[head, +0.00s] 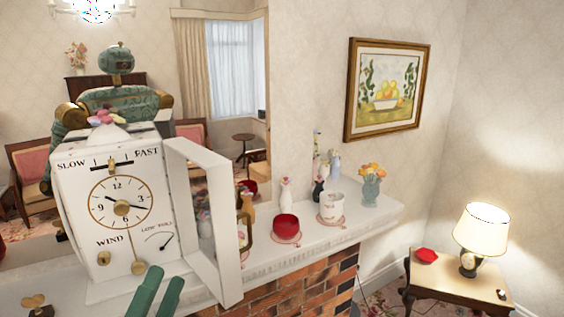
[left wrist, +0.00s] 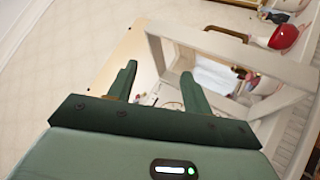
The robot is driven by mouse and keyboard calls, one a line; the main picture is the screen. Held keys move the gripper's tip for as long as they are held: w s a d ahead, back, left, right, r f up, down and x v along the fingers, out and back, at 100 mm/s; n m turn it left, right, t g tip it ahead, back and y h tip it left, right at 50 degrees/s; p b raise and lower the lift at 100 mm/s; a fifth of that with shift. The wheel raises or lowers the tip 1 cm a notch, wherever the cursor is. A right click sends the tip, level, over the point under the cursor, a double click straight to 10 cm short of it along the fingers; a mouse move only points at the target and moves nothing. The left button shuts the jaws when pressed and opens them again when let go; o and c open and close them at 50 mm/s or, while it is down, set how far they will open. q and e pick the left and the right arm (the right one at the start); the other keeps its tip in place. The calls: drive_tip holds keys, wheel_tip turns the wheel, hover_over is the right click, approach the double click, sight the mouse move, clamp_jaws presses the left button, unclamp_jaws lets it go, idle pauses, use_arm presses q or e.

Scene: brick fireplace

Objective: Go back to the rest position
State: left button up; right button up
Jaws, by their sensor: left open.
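My left gripper (head: 160,290) shows at the bottom of the head view as two green fingers, apart and with nothing between them. They are in front of the lower edge of a white clock (head: 75,185). In the left wrist view, the open fingers (left wrist: 158,88) point toward the clock face, part of which shows between them. The clock's framed door (head: 225,230) stands swung open to the right; its white frame also shows in the left wrist view (left wrist: 240,50). My right gripper is in neither view.
The clock stands on a white mantel (head: 300,262) above brick. A brass key-like piece (head: 36,303) lies left. Right of the door are a red bowl (head: 286,226), a white cup (head: 331,207) and a flower vase (head: 371,188). A lamp table (head: 450,284) stands lower right.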

use_arm(q)
drive_tip(key=s+d+f+m+g+h, duration=0.1)
drive_tip(key=d+f+m+g+h, duration=0.45)
drive_tip(key=m, duration=0.75)
wheel_tip(320, 180, down, 11)
drive_tip(key=a+m+g+y, duration=0.3)
drive_tip(key=m+g+y, duration=0.2)
drive_tip(key=y, duration=0.1)
drive_tip(key=s+a+f+m+g+y, duration=0.2)
drive_tip(key=s+a+f+g+y, duration=0.15)
drive_tip(key=s+a+y, duration=0.35)
drive_tip(key=s+a+f+m+g+y, duration=0.1)
drive_tip(key=s+a+f+g+y, duration=0.25)
drive_tip(key=a, duration=0.55)
drive_tip(key=s+d+f+g+h+b, duration=0.1)
drive_tip(key=d+f+b, duration=0.3)
drive_tip(key=f, duration=1.6)
drive_tip(key=s+d+f+g+h+b, duration=0.15)
drive_tip(key=f+b, duration=0.55)
drive_tip(key=f, duration=1.2)
drive_tip(key=s+f+n+g+h+b, duration=0.1)
drive_tip(key=s+f+b, duration=0.3)
drive_tip(key=s+f, duration=0.6)
drive_tip(key=s+f+n+g+b, duration=0.2)
drive_tip(key=s+f+b, duration=0.3)
drive_tip(key=s+f, duration=0.5)
wheel_tip(320, 180, down, 6)
drive_tip(key=shift+s+r+h, duration=0.15)
drive_tip(key=shift+r+h, duration=0.05)
drive_tip(key=shift+h, duration=0.15)
